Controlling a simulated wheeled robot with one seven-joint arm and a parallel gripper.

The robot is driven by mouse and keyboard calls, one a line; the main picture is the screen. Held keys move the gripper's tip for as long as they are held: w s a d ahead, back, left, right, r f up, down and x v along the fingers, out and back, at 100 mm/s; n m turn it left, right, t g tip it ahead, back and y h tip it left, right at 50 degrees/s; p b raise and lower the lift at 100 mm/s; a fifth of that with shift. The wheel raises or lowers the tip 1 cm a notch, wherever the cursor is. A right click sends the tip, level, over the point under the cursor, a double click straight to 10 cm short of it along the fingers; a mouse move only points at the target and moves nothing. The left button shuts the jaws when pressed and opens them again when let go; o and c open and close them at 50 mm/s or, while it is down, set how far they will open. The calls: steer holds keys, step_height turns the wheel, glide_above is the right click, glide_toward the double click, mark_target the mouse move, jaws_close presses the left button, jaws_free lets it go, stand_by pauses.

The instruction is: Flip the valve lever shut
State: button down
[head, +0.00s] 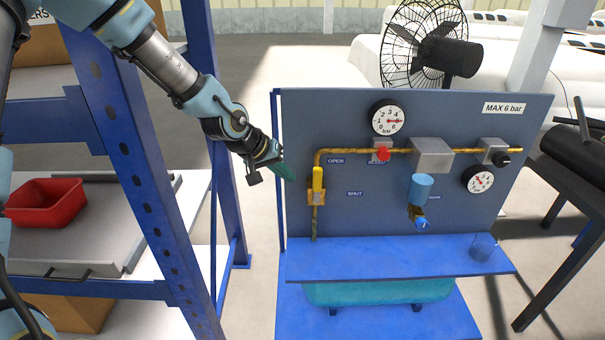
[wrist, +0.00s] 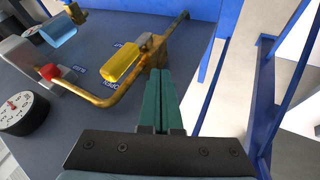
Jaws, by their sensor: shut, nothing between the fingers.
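The yellow valve lever (head: 317,179) stands upright on the brass pipe at the left of the grey-blue panel (head: 350,225). It points up toward the OPEN label (head: 336,161); the SHUT label (head: 355,194) is to its lower right. In the wrist view the lever (wrist: 122,63) lies left of the fingers. My gripper (head: 288,174) has green fingers that are shut and empty. It is left of the lever at about its height, near the panel's left edge. In the wrist view the fingertips (wrist: 160,75) show a gap to the lever.
A red knob (head: 383,153), upper gauge (head: 389,118), lower gauge (head: 479,179) and blue-topped filter (head: 421,188) are on the panel. A glass (head: 484,247) stands on the blue shelf (head: 390,258). A blue rack post (head: 140,170) stands left of my gripper. A fan (head: 430,50) is behind.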

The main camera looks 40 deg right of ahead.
mark_target(317, 187)
steer(key=shift+s+d+p, duration=0.6)
steer(key=shift+s+d, duration=0.7)
steer(key=shift+d, duration=0.3)
